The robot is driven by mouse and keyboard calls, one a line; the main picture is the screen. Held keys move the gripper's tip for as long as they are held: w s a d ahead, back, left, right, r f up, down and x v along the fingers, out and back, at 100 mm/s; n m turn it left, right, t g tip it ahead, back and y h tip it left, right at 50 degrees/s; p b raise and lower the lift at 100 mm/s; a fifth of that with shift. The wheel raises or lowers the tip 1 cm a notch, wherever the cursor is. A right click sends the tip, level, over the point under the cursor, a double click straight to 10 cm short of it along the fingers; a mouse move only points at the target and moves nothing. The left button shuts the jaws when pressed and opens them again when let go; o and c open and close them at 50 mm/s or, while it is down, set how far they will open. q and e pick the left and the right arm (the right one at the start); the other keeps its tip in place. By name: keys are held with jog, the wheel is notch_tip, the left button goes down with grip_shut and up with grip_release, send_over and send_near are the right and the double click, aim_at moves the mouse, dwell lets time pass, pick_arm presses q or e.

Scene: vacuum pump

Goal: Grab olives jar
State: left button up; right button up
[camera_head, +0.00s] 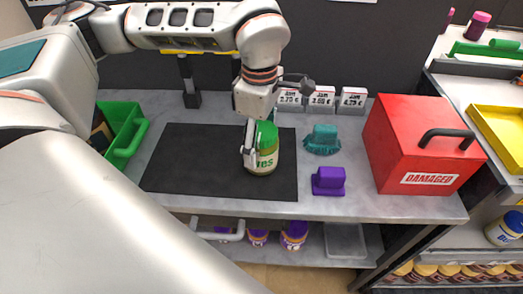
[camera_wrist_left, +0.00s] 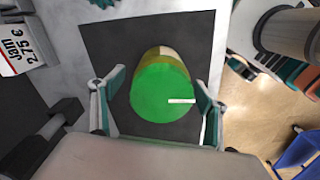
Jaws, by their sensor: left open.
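The olives jar (camera_head: 263,158) has a green lid and a pale label ending in "ES". It stands upright on the black mat (camera_head: 200,165) on the grey counter. My left gripper (camera_head: 248,150) is pointed down at the jar, with one finger at its left side in the head view. In the left wrist view the green lid of the jar (camera_wrist_left: 162,92) lies between the two spread fingers of my left gripper (camera_wrist_left: 160,105). Gaps show between the fingers and the lid. My right gripper is in neither view.
A teal brush (camera_head: 322,140) and a purple block-shaped object (camera_head: 328,181) lie right of the mat. A red "DAMAGED" box (camera_head: 420,145) stands farther right. A green bin (camera_head: 123,130) is at the left. Jam price tags (camera_head: 322,98) line the back.

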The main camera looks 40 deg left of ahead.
pick_arm(q)
notch_tip(320, 180, down, 4)
jog(key=shift+s+r, duration=0.1)
jog(key=shift+f, duration=0.3)
jog(key=c, duration=1.5)
jog(key=shift+c, duration=0.3)
jog(key=shift+r, duration=0.15)
